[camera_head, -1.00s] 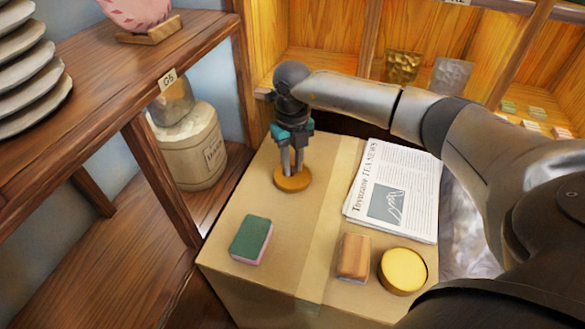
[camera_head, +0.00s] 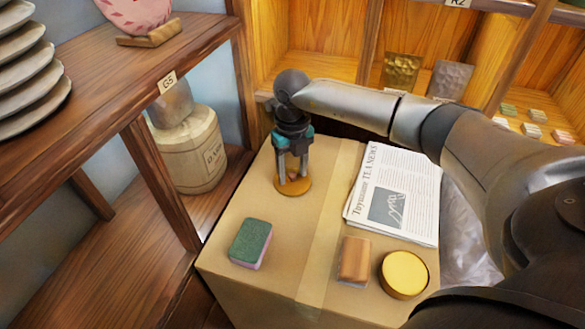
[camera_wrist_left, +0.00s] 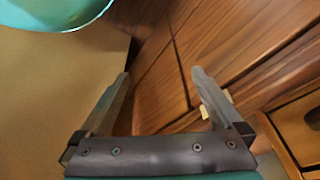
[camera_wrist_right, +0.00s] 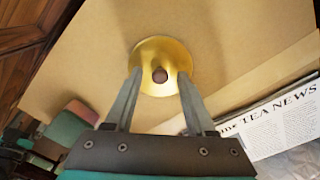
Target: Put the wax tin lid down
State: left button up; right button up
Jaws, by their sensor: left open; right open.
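The wax tin lid (camera_head: 293,190) is a round golden disc with a small brown knob. It lies flat on the cardboard box top (camera_head: 322,220), left of the newspaper. My right gripper (camera_head: 293,176) is just above the lid, pointing down, with its fingers apart. In the right wrist view the lid (camera_wrist_right: 160,52) shows whole, its knob standing between and beyond the open fingertips (camera_wrist_right: 158,82). The wax tin (camera_head: 404,273), round with yellow wax, stands at the box's front right. My left gripper (camera_wrist_left: 163,75) is open and empty, seen only in its own wrist view, near brown wooden panels.
A green and pink sponge (camera_head: 250,243) and a brown block (camera_head: 354,260) lie near the box's front. A newspaper (camera_head: 395,195) covers the right side. A wooden shelf (camera_head: 110,85) with stacked plates (camera_head: 28,75) stands left.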

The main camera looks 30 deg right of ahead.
aim_at(292, 174)
jog(key=shift+r, duration=0.1)
jog(key=shift+r, duration=0.2)
pick_arm(q)
jog(key=s+a+f+p, duration=0.2)
jog(key=s+f+p, duration=0.2)
jog(key=f, duration=0.4)
jog(key=shift+s+a+f+g+p, duration=0.3)
jog(key=shift+s+f+g+p, duration=0.05)
jog(key=shift+s+g, duration=0.05)
pick_arm(e)
notch_tip(292, 174, up, 12)
jog(key=shift+f, duration=0.15)
